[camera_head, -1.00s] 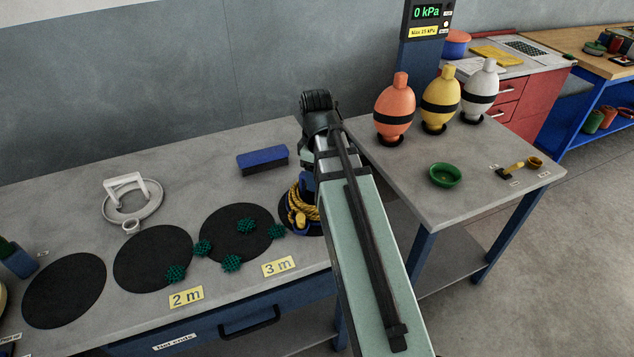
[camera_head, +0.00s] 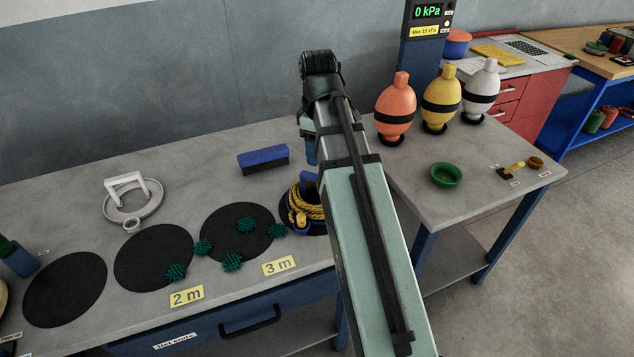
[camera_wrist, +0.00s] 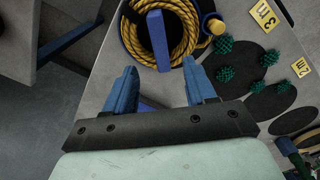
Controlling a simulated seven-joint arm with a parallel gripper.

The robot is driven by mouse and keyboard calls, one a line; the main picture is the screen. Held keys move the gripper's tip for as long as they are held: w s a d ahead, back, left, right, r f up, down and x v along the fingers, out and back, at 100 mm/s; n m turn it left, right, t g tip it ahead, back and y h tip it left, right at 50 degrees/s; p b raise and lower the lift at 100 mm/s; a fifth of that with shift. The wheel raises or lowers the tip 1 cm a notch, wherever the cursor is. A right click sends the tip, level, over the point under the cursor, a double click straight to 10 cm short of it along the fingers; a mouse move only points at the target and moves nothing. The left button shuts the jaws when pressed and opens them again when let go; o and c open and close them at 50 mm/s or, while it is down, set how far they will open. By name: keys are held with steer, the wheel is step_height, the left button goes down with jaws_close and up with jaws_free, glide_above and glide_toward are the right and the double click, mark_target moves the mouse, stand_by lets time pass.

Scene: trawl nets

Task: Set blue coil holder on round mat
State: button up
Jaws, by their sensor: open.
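The blue coil holder (camera_head: 311,212) stands upright at the right end of the long bench, with yellow rope (camera_head: 297,207) coiled in it. In the wrist view the holder's blue upright bar (camera_wrist: 157,40) stands inside the rope coil (camera_wrist: 187,40). My gripper (camera_wrist: 160,66) is open and empty, its blue fingers spread below the bar in the picture and apart from it.
More round black mats (camera_head: 65,290) lie to the left, with several green knotted bits (camera_head: 232,263) on and around them. A white ring stand (camera_head: 133,205) and a blue block (camera_head: 262,157) stand behind. Floats (camera_head: 396,112) and a green bowl (camera_head: 446,175) stand on the right table.

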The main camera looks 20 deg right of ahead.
steer(key=shift+t+y, duration=0.5)
steer(key=shift+f, duration=4.9)
jaws_close()
